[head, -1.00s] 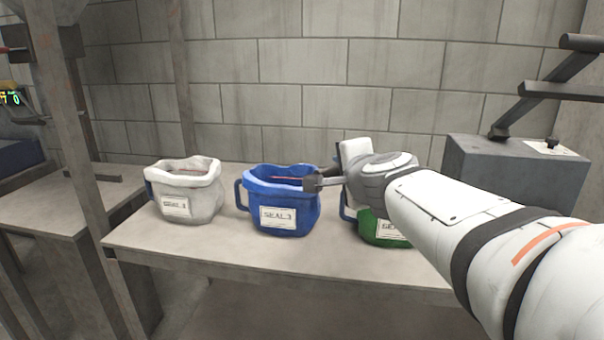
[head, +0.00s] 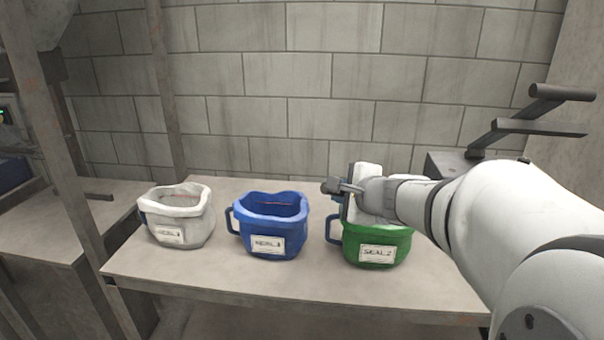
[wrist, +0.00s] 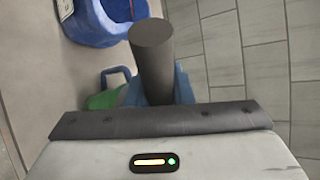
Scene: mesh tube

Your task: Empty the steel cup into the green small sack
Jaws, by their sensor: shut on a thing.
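The green small sack (head: 383,250), with a white label and a dark blue handle, stands upright at the right of the table. Part of it also shows in the wrist view (wrist: 105,100). My gripper (wrist: 159,92) has blue fingers on both sides of a dark grey cylinder, which looks like the steel cup (wrist: 152,62). It is shut on it.
A blue sack (head: 270,225) stands left of the green one, and a white sack (head: 178,228) stands farther left. The table (head: 225,270) is clear in front of them. A block wall is behind. A grey box (head: 438,160) with dark bars stands behind my arm.

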